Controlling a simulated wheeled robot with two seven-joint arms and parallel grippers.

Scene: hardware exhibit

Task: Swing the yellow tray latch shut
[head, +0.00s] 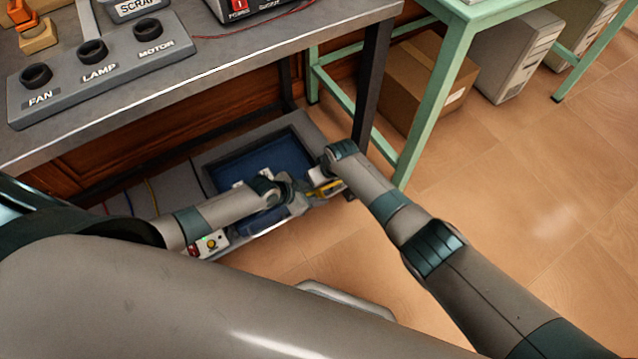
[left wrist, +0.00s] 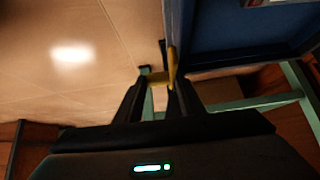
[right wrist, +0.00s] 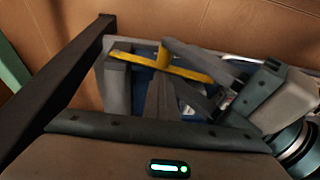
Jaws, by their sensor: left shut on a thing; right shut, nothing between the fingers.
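The yellow latch (head: 328,188) is at the front right corner of the grey tray (head: 318,128) with a blue inside, under the bench. In the left wrist view, the yellow latch (left wrist: 172,66) lies between the fingertips of my left gripper (left wrist: 157,86), which is shut on it. The right wrist view shows the latch (right wrist: 190,70) as a long yellow bar with a short upright knob. My right gripper (right wrist: 160,88) is shut and empty, its fingertips close by the bar; I cannot tell if they touch. In the head view my wrists partly hide the latch.
A dark bench leg (head: 371,85) stands just right of the tray. The bench top (head: 200,85) overhangs it and carries a switch panel (head: 120,62). A green frame (head: 430,105) and a cardboard box (head: 412,85) are at the right. The floor (head: 530,210) there is clear.

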